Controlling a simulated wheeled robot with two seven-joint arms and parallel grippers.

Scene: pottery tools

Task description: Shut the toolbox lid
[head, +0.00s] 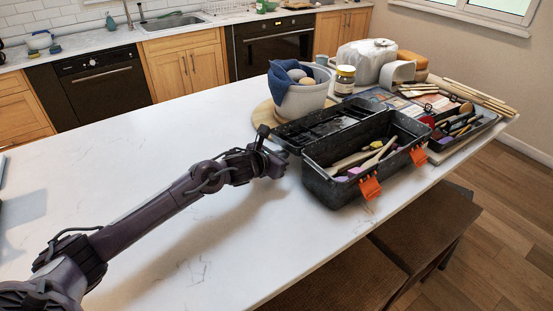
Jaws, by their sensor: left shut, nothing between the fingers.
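The black toolbox (335,192) stands near the right edge of the white table, with orange latches (369,187) on its front. Its lid (318,122) is swung open towards the back and shows its inner side. Wooden and purple tools (372,156) lie inside the box. My left gripper (277,147) is shut and empty at the left end of the open lid, close to the hinge side. I cannot tell whether it touches the lid. My right gripper is not in view.
A grey bucket with a blue cloth (302,97) stands on a round wooden board behind the lid. A jar (344,80), a white bag (367,55) and a tool tray (465,130) are behind and right. The table's left part (150,150) is clear. Stools (425,225) stand below its front edge.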

